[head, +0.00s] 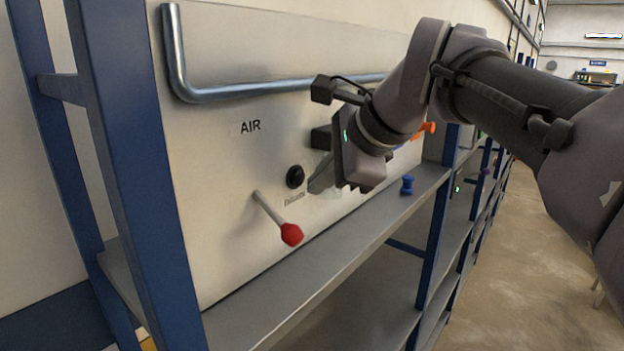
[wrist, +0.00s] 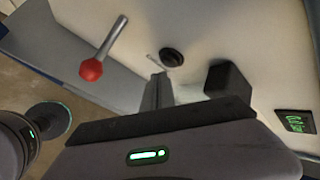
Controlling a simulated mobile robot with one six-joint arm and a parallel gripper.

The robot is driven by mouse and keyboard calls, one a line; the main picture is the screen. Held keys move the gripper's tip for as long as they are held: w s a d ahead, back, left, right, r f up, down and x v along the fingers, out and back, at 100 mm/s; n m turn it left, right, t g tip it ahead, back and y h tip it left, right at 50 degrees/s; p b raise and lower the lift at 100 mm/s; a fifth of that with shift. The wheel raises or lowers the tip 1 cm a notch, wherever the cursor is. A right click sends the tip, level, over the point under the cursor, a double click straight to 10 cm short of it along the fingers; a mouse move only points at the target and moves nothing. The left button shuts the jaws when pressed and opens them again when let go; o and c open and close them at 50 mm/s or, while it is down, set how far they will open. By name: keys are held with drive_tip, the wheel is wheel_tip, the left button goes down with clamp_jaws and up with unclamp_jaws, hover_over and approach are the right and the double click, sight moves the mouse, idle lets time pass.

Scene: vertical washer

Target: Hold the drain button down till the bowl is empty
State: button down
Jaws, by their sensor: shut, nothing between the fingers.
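A round black button (head: 295,177) sits on the pale washer panel (head: 215,200), with a small label under it that I cannot read clearly. I cannot tell for sure that it is the drain button. It also shows in the wrist view (wrist: 172,57). My gripper (head: 314,184) is shut and empty, its fingers pointing at the panel just right of the button in the head view. In the wrist view my gripper's fingertips (wrist: 158,76) are close to the button, with a small gap in the picture. The bowl is not visible.
A lever with a red knob (head: 291,235) juts out left of the button. A black block (wrist: 228,80) and a green-lit display (wrist: 295,121) are on the panel. A metal bar (head: 230,91) runs above. A blue knob (head: 407,185) stands farther right by the shelf (head: 330,245).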

drive_tip(key=shift+s+d+b, duration=0.25)
drive_tip(key=shift+s+d, duration=0.55)
drive_tip(key=shift+d, duration=0.2)
drive_tip(key=shift+s+d+b, duration=0.25)
drive_tip(key=shift+s+d, duration=0.5)
drive_tip(key=shift+d, duration=0.2)
